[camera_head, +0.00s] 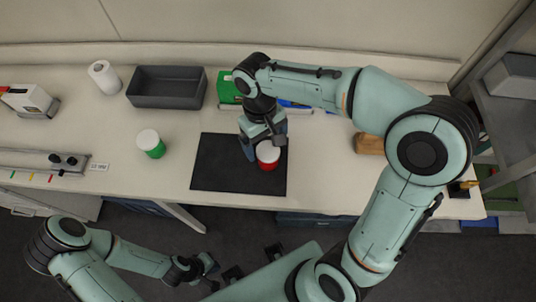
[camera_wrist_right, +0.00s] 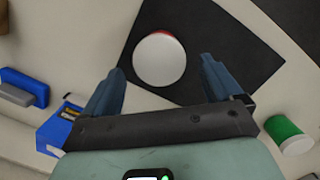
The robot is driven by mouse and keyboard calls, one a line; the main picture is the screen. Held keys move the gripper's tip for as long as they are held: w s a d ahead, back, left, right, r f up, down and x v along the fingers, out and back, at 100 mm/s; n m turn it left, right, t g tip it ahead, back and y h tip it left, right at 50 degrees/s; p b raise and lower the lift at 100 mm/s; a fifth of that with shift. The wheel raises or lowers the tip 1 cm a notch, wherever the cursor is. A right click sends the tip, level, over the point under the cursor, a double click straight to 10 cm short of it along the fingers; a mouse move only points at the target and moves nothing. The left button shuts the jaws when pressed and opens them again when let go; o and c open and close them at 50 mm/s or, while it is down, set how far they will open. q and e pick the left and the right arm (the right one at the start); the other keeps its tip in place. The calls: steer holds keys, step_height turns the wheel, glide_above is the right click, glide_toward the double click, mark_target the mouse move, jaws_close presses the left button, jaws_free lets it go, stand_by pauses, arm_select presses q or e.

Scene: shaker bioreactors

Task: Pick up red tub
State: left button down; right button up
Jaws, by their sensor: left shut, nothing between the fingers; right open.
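The red tub (camera_head: 268,156) has a white lid and stands on the black mat (camera_head: 222,172), near the mat's right side. In the right wrist view its white lid (camera_wrist_right: 160,60) fills the middle, with a thin red edge at the top. My right gripper (camera_head: 262,140) is open above and beside the tub. In its wrist view the two blue-grey fingers (camera_wrist_right: 162,72) lie to either side of the tub, apart from it. How far the fingers reach down beside it is unclear. My left gripper (camera_head: 206,270) is shut and empty, low in front of the bench.
A green tub with a white lid (camera_head: 152,146) stands left of the mat. A grey bin (camera_head: 166,88), a paper roll (camera_head: 104,78), a green box (camera_head: 228,90) and a wooden block (camera_head: 370,145) are on the bench (camera_head: 110,125). The left part of the mat is bare.

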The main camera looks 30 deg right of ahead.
mark_target(267, 149)
steer(key=f, duration=0.2)
steer(key=s+f, duration=0.1)
steer(key=f, duration=0.1)
steer(key=shift+f, duration=0.3)
steer(key=c, duration=1.1)
steer(key=shift+r, duration=0.1)
